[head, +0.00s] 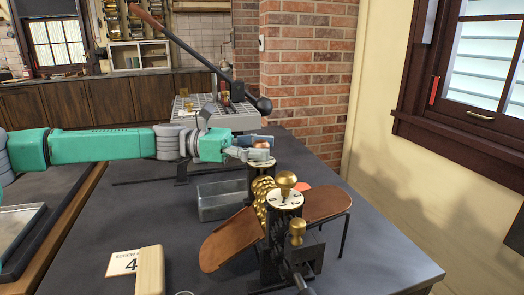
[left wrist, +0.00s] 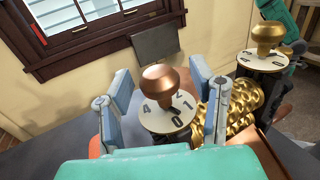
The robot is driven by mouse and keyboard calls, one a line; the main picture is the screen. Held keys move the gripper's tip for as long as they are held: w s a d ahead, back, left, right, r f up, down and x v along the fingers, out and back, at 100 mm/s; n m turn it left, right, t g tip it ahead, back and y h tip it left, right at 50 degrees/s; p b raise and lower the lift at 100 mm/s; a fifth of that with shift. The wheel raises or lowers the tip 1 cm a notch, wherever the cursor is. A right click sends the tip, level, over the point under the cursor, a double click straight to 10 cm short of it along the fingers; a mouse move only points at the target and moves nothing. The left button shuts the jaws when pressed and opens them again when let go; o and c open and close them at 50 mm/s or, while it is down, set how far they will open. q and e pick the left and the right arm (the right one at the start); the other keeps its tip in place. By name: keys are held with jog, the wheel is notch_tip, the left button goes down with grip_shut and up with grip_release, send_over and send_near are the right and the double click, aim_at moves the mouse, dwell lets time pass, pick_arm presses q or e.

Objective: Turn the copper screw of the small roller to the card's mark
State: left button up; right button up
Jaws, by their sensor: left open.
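The copper screw's round knob (left wrist: 160,82) stands on a white dial (left wrist: 168,117) with black numbers, 4, 2, 1 and 0 among them. My left gripper (head: 262,144) is open, its blue-grey fingers on both sides of the knob. In the left wrist view the fingers stand apart from the knob, with gaps showing. In the head view the fingers partly hide the copper knob (head: 262,145). The card (head: 122,263) lies at the front left and shows "SCREW" and a 4; a wooden block hides part of it. My right gripper is not in view.
A brass knob (head: 286,180) on a second dial stands close in front, beside the brass rollers (head: 263,196). Brown curved chutes (head: 230,240) spread to both sides. A metal tray (head: 220,203) sits left of the rollers. The wooden block (head: 150,270) is at the front edge.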

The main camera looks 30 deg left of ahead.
pick_arm(q)
jog(key=shift+a, duration=0.25)
grip_shut()
